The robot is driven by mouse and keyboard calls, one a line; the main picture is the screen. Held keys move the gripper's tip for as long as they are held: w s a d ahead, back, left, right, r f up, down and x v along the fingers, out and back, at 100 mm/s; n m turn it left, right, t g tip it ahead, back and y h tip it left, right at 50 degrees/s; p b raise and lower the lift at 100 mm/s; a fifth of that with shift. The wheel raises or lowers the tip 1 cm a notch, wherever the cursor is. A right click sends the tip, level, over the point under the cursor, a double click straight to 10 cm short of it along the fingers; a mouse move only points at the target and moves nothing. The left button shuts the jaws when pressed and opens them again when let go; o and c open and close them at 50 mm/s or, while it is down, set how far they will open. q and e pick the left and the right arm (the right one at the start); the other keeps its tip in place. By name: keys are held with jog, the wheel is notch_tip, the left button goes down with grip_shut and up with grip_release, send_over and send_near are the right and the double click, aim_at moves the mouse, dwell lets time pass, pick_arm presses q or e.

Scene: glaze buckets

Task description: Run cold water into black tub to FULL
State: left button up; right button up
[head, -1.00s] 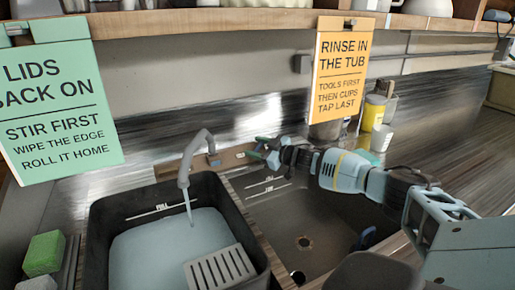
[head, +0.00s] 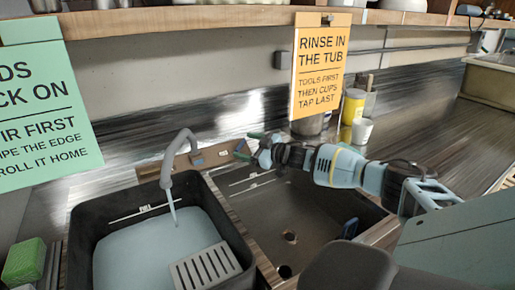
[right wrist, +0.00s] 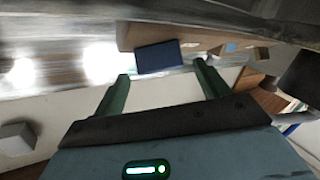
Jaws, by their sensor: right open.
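The black tub (head: 88,232) stands under the grey tap (head: 175,150) at the left. A stream runs from the tap into pale blue water (head: 150,252) in the tub. The water surface lies below the white FULL line (head: 143,210) on the back wall. A wooden panel (head: 180,162) behind the tap bears a small blue piece (head: 198,161). My right gripper (head: 247,149) is open at the panel's right end. In the right wrist view, a dark blue block (right wrist: 158,57) shows between and beyond the green fingertips (right wrist: 163,72); contact is unclear. My left gripper is not in view.
An empty dark sink basin (head: 300,210) lies right of the tub. A grey slotted piece (head: 205,270) sits at the tub's front right. A green sponge (head: 24,262) is at far left. A yellow container (head: 353,106) and white cup (head: 362,131) stand behind my right arm.

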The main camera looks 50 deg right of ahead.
jog(key=shift+s+d+r, duration=0.1)
jog(key=shift+s+d, duration=0.1)
jog(key=shift+s, duration=0.95)
jog(key=shift+s+d+r, duration=0.1)
jog(key=shift+s+d, duration=0.05)
jog(key=shift+s, duration=0.95)
dwell(5.8)
